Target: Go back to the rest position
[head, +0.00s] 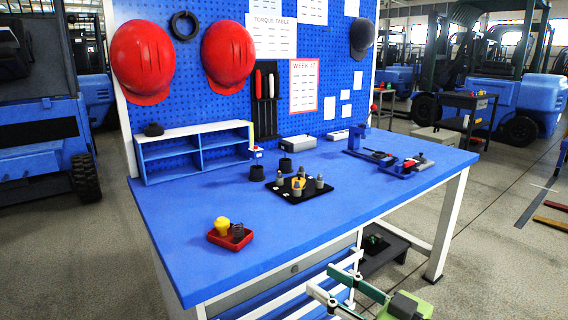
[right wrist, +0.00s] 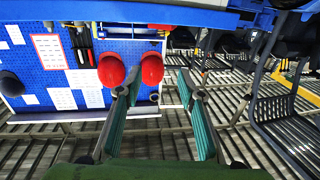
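My right gripper (head: 335,277) is at the lower right of the head view, in front of the workbench (head: 185,222) and below its top surface. Its two green and pale fingers are spread apart with nothing between them. In the right wrist view its fingers (right wrist: 158,82) stand apart and empty, and the picture is upside down, with the pegboard and red helmets beyond. My left gripper is not in the head view. A black plate (head: 296,198) with several grey weights and a yellow piece lies on the bench. A red tray (head: 218,240) with a yellow and a dark piece is at its front left.
A blue shelf (head: 191,161) and a grey box (head: 297,142) stand at the bench's back. Blue fixtures (head: 398,170) are at the right. A dark lower shelf (head: 385,255) is behind my right gripper. Forklifts stand beyond; the floor at right is mostly clear.

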